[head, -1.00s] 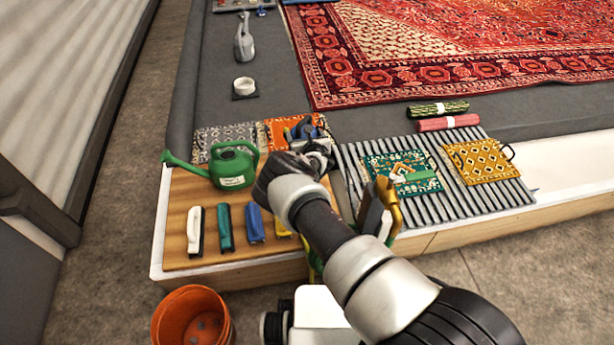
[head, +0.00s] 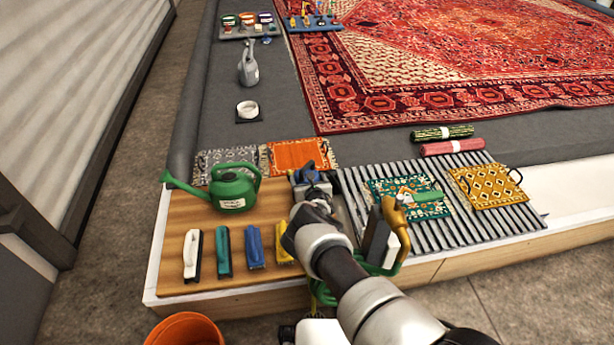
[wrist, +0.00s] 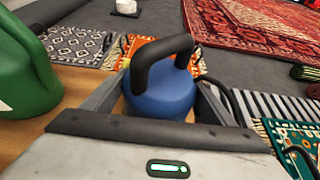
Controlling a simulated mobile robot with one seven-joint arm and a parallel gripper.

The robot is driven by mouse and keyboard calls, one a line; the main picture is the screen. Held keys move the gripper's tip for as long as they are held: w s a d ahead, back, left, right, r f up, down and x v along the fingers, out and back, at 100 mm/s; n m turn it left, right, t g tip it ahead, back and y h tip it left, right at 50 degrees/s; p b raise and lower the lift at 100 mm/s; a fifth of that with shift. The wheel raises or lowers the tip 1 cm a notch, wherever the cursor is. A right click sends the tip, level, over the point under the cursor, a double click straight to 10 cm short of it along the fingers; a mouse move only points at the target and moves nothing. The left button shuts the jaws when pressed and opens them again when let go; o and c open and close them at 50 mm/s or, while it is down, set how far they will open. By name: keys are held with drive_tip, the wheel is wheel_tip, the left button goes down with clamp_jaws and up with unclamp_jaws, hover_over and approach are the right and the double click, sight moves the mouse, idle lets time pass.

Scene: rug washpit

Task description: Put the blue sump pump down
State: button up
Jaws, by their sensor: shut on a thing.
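The blue sump pump (wrist: 158,93), a rounded blue body with a black looped handle, is between the fingers of my gripper (wrist: 160,105) in the wrist view. My gripper is shut on it. In the head view the pump (head: 307,172) shows just beyond my gripper (head: 312,183), near the back right corner of the wooden board (head: 210,268). It looks upright. My gripper hides its lower part, so I cannot tell whether it touches the board.
A green watering can (head: 232,190) stands left of the pump. White, green, blue and yellow brushes line the board's front. An orange mat (head: 298,154) lies behind, and a ribbed rack (head: 480,222) with small rugs lies right. Bare board shows between can and gripper.

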drive_tip(key=shift+w+a+r, duration=0.1)
drive_tip(key=shift+a+r, duration=0.05)
drive_tip(key=shift+r, duration=0.05)
drive_tip(key=o, duration=2.1)
drive_tip(key=shift+f, duration=0.2)
drive_tip(key=shift+r, duration=0.1)
